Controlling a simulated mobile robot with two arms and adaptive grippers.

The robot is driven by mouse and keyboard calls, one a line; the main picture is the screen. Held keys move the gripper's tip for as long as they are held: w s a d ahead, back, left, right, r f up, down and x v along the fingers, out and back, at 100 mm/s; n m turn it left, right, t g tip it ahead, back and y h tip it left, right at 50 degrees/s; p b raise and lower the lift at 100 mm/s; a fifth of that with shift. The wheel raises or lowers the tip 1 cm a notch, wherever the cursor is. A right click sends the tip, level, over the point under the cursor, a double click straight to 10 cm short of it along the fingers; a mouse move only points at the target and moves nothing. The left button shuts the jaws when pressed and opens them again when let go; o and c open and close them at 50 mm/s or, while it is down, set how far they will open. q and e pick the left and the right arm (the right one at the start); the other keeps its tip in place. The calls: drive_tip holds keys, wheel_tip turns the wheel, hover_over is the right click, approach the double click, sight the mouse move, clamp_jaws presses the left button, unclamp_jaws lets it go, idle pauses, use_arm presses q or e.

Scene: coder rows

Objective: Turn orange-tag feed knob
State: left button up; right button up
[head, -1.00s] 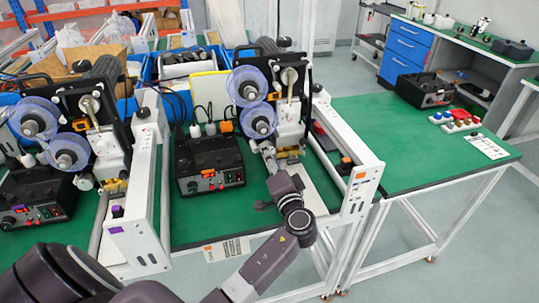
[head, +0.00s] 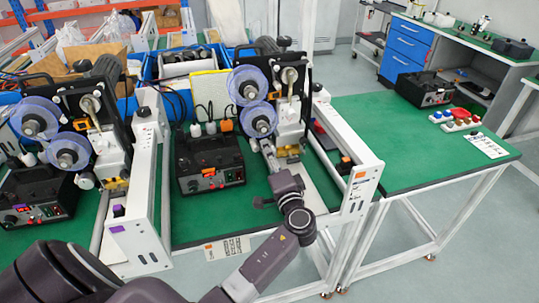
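A white machine frame (head: 372,190) carries an orange tag (head: 360,175) on its front end. A small orange-topped knob (head: 346,160) stands on that end, just above the tag. My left arm comes in from the lower left, and its wrist (head: 287,186) is left of the knob and apart from it, over the green table near the machine's rail. My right gripper is not in view.
A second machine on the left has a purple knob (head: 118,210) and purple tag. A black control box (head: 210,165) stands between the machines. A card with an orange mark (head: 228,248) hangs at the table's front edge. The green table at right (head: 400,150) is mostly clear.

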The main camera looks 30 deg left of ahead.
use_arm(q)
drive_tip(key=shift+o, duration=0.3)
drive_tip(key=v, duration=1.2)
idle(0.6)
